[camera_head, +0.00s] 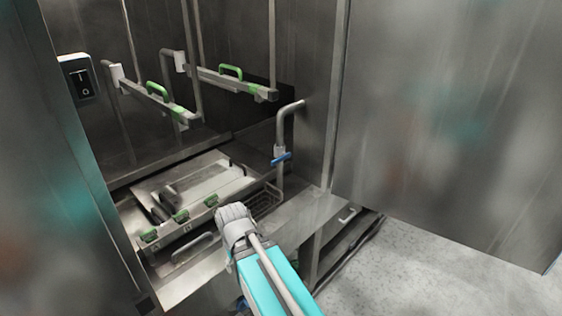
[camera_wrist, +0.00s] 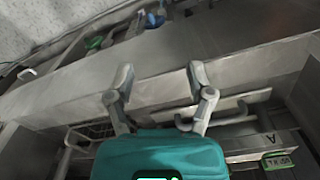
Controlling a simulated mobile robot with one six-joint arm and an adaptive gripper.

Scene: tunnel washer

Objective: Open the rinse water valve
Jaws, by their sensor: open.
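In the head view a blue-handled valve (camera_head: 281,158) sits on a grey vertical pipe (camera_head: 284,128) beside the tray. Near the bottom edge another small blue part (camera_head: 242,304) shows beside my arm. In the wrist view a blue part (camera_wrist: 153,20) shows at the top, with a green part (camera_wrist: 95,42) left of it. No readable label marks which valve is for rinse water. My gripper (camera_wrist: 159,78) is open and empty, its fingers apart over a metal ledge, clear of the blue part.
A black switch (camera_head: 81,82) is at upper left. Steel panels (camera_head: 450,110) flank the opening. Floor (camera_head: 430,275) is clear at lower right.

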